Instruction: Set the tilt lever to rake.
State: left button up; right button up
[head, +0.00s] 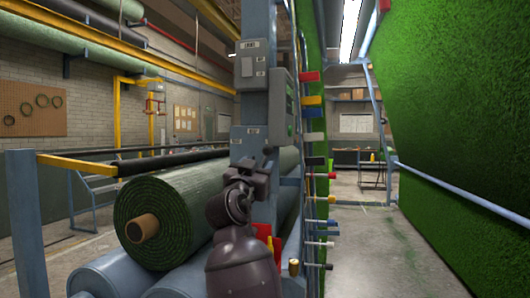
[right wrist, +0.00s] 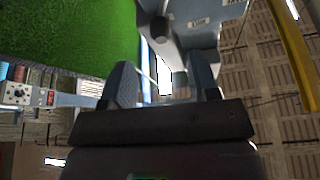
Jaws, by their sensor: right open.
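A small dark knob (head: 268,150), which looks like the end of the tilt lever, stands out from the blue-grey machine post (head: 243,118) in the head view. A small white label sits just above it. In the right wrist view a dark round-ended knob (right wrist: 159,30) stands out near a labelled plate (right wrist: 198,22), beyond the fingers. My right gripper (head: 252,165) is just below the knob in the head view. The right wrist view shows it open (right wrist: 165,82), its fingers apart with nothing between them. The lever's setting cannot be read. My left gripper is out of view.
A grey switch box (head: 250,65) is on the post above. A large green turf roll (head: 150,220) lies on rollers at left. Coloured handles (head: 312,100) line the post's right side. A sloping turf sheet (head: 450,110) hangs at right; the aisle floor (head: 375,255) looks clear.

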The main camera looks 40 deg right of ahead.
aim_at(265, 154)
jog(key=x, duration=0.8)
jog(key=shift+w+d+r+p, duration=0.15)
jog(key=shift+r+p, duration=0.05)
jog(key=shift+p, duration=0.15)
grip_shut()
